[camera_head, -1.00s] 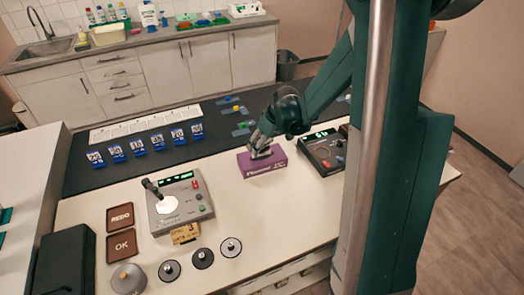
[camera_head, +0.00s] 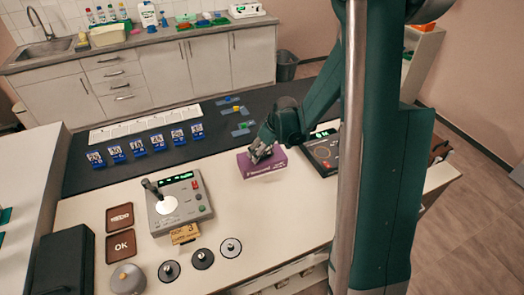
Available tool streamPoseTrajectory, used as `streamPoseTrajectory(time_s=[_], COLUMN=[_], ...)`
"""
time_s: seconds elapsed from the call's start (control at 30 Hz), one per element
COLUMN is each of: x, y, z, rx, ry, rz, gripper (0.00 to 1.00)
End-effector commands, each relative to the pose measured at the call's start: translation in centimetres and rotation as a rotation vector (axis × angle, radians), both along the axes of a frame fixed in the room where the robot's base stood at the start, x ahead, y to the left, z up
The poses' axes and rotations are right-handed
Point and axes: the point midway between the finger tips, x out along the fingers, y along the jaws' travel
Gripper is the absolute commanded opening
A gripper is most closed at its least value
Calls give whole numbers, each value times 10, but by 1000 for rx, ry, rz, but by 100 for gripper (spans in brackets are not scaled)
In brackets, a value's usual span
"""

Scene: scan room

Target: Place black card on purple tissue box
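The purple tissue box (camera_head: 264,170) stands on the white table, with white lettering on its front. My gripper (camera_head: 262,154) is at the top of the box, pointing down and to the left. It covers part of the box's top, and I cannot tell if it touches it. The fingers are too small and dark to show whether they are open or shut. I cannot make out a black card; one may be hidden by my gripper or blend with it.
A dark device (camera_head: 322,155) with a green display stands right of the box. A grey device (camera_head: 180,205) with a lit round plate stands left. Brown REDO (camera_head: 119,217) and OK (camera_head: 121,244) trays, round weights (camera_head: 202,259) and a yellow card (camera_head: 184,233) lie in front.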

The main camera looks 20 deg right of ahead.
Motion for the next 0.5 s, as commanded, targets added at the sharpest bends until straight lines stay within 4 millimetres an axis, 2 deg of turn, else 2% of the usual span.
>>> streamPoseTrajectory(time_s=[0.23,0.27,0.33,0.5], x=[0,0,0,0], y=[0,0,0,0], z=[-4,-3,-3,-3], rx=[0,0,0,0], ry=[0,0,0,0], rz=[0,0,0,0], gripper=[46,64,73,74])
